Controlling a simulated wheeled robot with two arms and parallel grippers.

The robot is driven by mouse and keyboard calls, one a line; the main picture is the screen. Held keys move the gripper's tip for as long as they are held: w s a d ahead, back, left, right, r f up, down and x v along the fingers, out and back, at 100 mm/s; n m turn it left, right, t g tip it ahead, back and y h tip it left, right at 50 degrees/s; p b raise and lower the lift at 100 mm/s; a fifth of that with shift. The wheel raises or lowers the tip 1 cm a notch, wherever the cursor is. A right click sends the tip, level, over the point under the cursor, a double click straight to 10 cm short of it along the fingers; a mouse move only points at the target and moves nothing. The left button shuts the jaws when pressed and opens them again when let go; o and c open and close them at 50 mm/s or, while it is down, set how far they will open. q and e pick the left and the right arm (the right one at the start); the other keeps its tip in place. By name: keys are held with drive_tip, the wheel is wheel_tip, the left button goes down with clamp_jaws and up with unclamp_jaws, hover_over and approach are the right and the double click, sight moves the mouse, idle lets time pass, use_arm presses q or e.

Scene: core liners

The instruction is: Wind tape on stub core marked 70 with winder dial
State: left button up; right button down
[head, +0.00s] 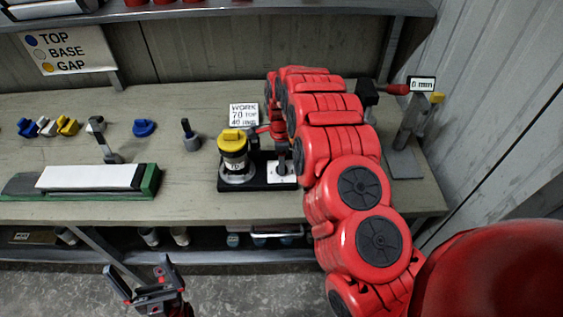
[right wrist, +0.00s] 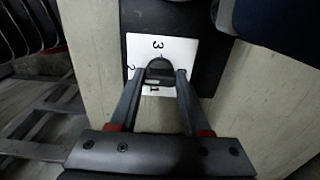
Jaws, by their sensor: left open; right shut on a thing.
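The winder's black base (head: 258,185) sits on the bench. On its left side stands the stub core (head: 235,163), marked 70, with a yellow piece on top. On its right is a white dial plate (head: 274,175), which also shows in the right wrist view (right wrist: 180,50) with the numerals 1, 2 and 3. My right gripper (right wrist: 158,82) points down and is shut on the dark dial knob (right wrist: 160,70); my red arm partly hides this side in the head view. My left gripper (head: 148,284) is open and empty, low in front of the bench.
A work card (head: 244,115) stands behind the winder. A colour sign (head: 66,50) reads TOP, BASE, GAP. Blue, white and yellow pieces (head: 48,127) lie at left, near a green-edged tray (head: 150,182). A stand with a 6 mm label (head: 422,84) is at right. A shelf overhangs the back.

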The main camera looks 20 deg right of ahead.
drive_tip(key=shift+c, duration=1.8)
unclamp_jaws()
wheel_tip(320, 180, up, 9)
drive_tip(key=p, duration=0.8)
drive_tip(key=shift+a+r, duration=0.1)
wheel_tip(320, 180, up, 8)
drive_tip(key=p, duration=0.3)
